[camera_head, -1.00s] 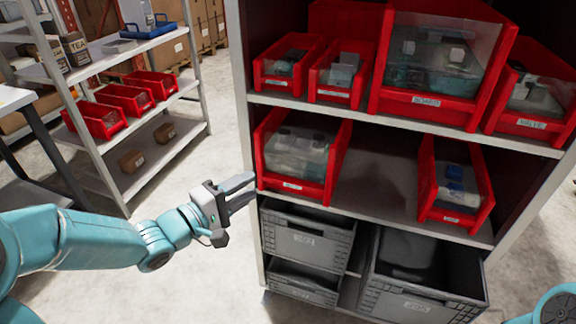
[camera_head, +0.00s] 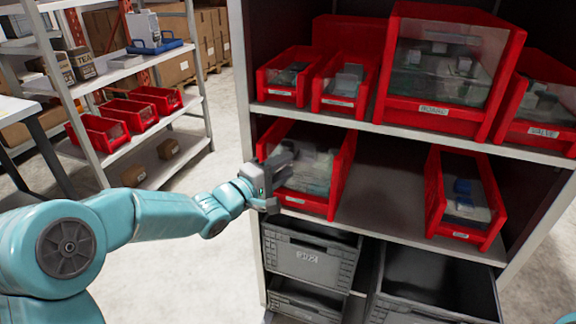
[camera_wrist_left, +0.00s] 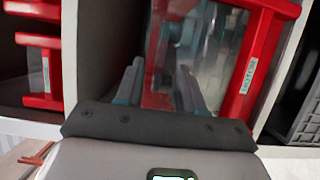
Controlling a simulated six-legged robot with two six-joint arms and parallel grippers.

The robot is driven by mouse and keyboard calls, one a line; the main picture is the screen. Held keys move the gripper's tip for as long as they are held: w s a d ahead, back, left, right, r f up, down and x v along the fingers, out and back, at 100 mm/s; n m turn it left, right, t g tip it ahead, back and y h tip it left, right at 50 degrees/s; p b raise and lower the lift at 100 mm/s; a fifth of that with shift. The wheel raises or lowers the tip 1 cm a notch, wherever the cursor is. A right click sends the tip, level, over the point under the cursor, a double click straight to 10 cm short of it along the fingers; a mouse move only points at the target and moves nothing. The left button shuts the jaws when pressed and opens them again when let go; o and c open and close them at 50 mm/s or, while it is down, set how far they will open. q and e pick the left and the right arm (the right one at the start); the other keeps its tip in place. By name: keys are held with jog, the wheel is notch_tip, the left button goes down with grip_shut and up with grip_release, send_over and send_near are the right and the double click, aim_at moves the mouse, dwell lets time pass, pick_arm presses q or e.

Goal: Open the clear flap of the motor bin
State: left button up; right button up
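The motor bin (camera_head: 341,167) is the red bin at the left of the middle shelf. Its label shows sideways in the left wrist view, where the bin's red front rim (camera_wrist_left: 262,45) is on the right. Its clear flap (camera_head: 315,170) covers the front opening and looks shut; small parts show dimly behind it. My left gripper (camera_head: 281,168) is at the flap's left side, fingers pointing at it. In the left wrist view the two fingers (camera_wrist_left: 158,88) stand apart with nothing held between them. Whether they touch the flap I cannot tell. My right gripper is out of view.
Above are more red bins, including a large one with a clear flap (camera_head: 445,62). Another red bin (camera_head: 467,200) is at the right, with bare shelf (camera_head: 385,205) between. Grey crates (camera_head: 310,255) sit below. The cabinet's pale left upright (camera_head: 243,100) is close to my gripper.

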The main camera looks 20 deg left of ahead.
pick_arm(q)
jog(key=shift+x, duration=0.95)
grip_shut()
